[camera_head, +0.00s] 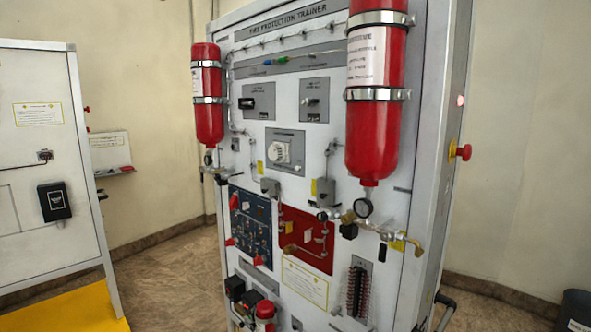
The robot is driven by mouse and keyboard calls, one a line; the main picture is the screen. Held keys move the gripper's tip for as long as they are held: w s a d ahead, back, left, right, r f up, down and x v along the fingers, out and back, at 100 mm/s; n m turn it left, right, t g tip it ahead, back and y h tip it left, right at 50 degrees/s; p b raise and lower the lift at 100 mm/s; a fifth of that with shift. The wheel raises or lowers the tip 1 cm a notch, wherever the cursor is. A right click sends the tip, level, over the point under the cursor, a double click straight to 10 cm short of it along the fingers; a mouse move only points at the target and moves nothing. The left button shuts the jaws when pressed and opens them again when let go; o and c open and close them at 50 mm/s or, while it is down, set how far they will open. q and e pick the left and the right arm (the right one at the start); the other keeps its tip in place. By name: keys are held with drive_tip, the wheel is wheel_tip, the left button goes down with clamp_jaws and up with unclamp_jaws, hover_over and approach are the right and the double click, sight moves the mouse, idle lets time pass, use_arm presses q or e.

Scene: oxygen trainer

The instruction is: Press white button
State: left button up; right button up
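A small round whitish button (460,101) with a reddish tint sits on the right side face of the fire protection trainer (400,232). A red mushroom-shaped button (463,151) sticks out from the same side face just below it. A larger white round fitting (280,152) is on a grey plate in the middle of the front panel; I cannot tell whether it is a button. Neither of my grippers is in view, and nothing covers the whitish button.
Two red cylinders, left (208,95) and right (375,90), stand out from the trainer's front, with valves and pipes below. Another white panel (32,160) stands at the left above a yellow base (65,308). A dark bin (576,310) is at the lower right. Floor shows between the panels.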

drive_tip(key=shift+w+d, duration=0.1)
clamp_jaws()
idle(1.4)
